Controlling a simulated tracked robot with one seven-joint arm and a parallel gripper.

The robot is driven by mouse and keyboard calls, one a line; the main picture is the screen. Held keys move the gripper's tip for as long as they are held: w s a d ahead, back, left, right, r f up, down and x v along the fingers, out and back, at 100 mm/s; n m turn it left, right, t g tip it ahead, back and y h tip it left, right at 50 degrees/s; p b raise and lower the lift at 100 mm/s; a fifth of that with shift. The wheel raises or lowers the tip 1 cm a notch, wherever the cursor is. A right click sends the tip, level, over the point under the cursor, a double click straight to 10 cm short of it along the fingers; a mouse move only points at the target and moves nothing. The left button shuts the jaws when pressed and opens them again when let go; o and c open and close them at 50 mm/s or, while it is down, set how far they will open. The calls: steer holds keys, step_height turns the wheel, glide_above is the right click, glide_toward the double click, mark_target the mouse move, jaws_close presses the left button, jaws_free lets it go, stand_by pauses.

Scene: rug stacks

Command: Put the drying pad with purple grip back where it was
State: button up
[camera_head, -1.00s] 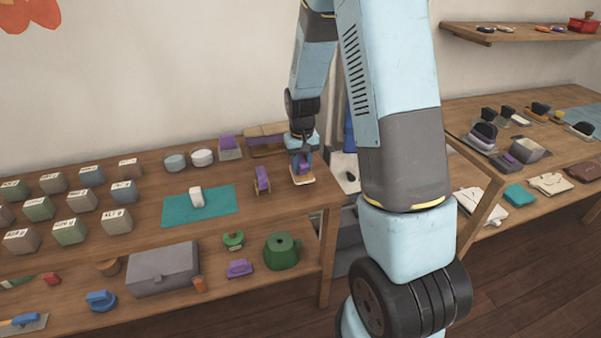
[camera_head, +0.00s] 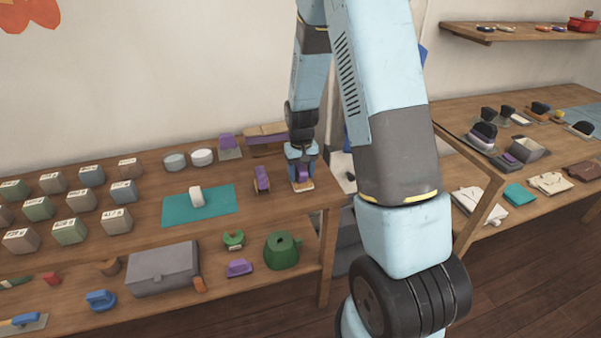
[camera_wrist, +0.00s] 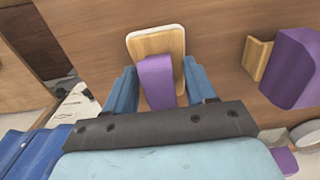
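The drying pad is a pale wooden board (camera_head: 303,188) with a white edge and a purple grip (camera_wrist: 158,80). It sits at the right end of the upper tabletop, grip up, and looks flat on the wood. My gripper (camera_wrist: 160,82) is right above it, pointing down, with a blue finger on either side of the purple grip. Bare board shows between the grip and the fingers, so the fingers look apart from it and open. In the head view my gripper (camera_head: 302,172) partly hides the grip.
A second purple-gripped wooden piece (camera_head: 262,179) stands close to the left; it also shows in the wrist view (camera_wrist: 300,70). Behind are a wooden rack (camera_head: 267,142) and a purple-topped block (camera_head: 229,146). A teal mat (camera_head: 222,203) lies farther left. The tabletop's right edge is near.

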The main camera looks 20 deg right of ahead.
mark_target(301, 168)
steer(key=shift+r, duration=0.15)
step_height(301, 168, up, 12)
steer(key=s+r+t, duration=0.3)
steer(key=s+r, duration=0.8)
steer(key=r, duration=0.4)
steer(key=s+r+t, duration=0.1)
steer(key=s+r, duration=0.2)
steer(key=s, duration=0.5)
steer(key=s+r+t, duration=0.1)
steer(key=s+r, duration=0.3)
steer(key=s, duration=0.4)
steer(key=shift+s+r+t, duration=0.2)
steer(key=shift+s+t, duration=0.1)
steer(key=shift+s, duration=0.1)
steer(key=shift+a, duration=0.1)
